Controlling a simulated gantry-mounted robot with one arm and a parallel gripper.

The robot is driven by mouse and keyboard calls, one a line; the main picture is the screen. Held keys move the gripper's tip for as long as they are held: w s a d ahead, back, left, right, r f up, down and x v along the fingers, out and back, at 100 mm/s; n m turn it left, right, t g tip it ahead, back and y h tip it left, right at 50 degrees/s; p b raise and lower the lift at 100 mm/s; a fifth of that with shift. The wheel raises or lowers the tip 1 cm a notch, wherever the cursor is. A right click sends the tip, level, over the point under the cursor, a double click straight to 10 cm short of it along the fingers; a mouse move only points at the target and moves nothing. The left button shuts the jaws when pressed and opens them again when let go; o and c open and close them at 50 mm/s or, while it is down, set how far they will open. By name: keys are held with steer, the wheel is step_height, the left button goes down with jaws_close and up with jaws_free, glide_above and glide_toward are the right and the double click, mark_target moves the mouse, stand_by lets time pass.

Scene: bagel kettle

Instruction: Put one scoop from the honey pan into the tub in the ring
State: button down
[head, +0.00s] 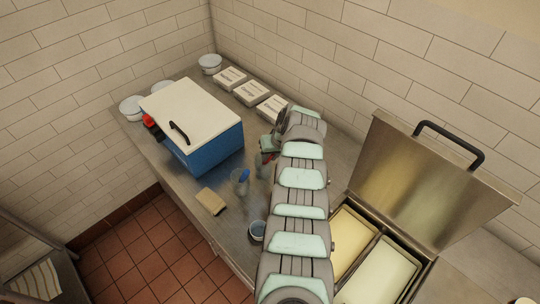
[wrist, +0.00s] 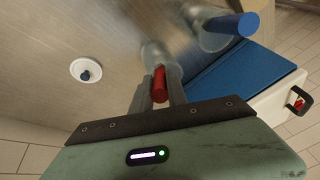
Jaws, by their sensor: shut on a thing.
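My gripper (wrist: 160,92) is shut on a red handle (wrist: 159,84). The handle's lower end runs to a pale round holder (wrist: 155,53); I cannot tell whether it is still inside. In the head view my arm largely hides this. A blue handle (wrist: 228,27) stands in a similar holder beside it and also shows in the head view (head: 243,175). A white ring-like round thing (wrist: 86,70) with a dark centre lies left in the wrist view. A small round cup (head: 257,230) is near the counter's front. Two pans, yellowish (head: 352,238) and pale (head: 383,275), sit at right; no label is readable.
A raised metal lid (head: 425,180) stands behind the pans. A blue box with a white lid (head: 190,112) takes up the left counter. White bowls (head: 209,63) and several labelled boxes (head: 252,92) stand at the back. A tan block (head: 211,201) lies near the front edge.

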stand_by(0.4)
steer(key=shift+r+p, duration=1.9)
steer(key=shift+r, duration=0.9)
step_height(320, 180, up, 7)
steer(key=p, duration=0.2)
steer(key=shift+r, duration=0.2)
steer(key=shift+d, duration=0.1)
